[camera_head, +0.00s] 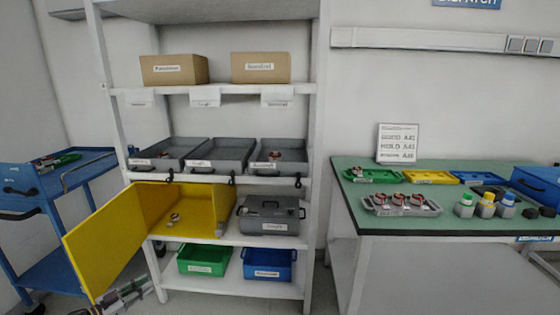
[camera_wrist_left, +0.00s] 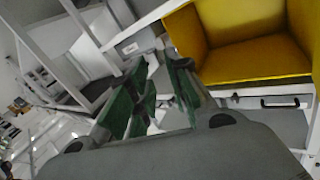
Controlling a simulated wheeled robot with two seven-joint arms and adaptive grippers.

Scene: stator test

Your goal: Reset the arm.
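My left gripper (camera_head: 125,296) shows at the bottom left of the head view, low beside the shelf and below the open yellow door (camera_head: 105,245). In the left wrist view its two green-padded fingers (camera_wrist_left: 158,75) stand apart with nothing between them. The yellow box (camera_head: 200,208) is on a lower shelf with its door swung out to the left; a small metallic part (camera_head: 174,217) lies inside. The yellow box also fills the upper right of the left wrist view (camera_wrist_left: 255,65). My right gripper is not in view.
The white shelf rack (camera_head: 318,120) holds grey trays (camera_head: 215,155), cardboard boxes (camera_head: 261,67), a grey case (camera_head: 270,212), a green bin (camera_head: 203,262) and a blue bin (camera_head: 268,265). A blue cart (camera_head: 50,205) stands left. A green-topped table (camera_head: 345,180) with trays and parts stands right.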

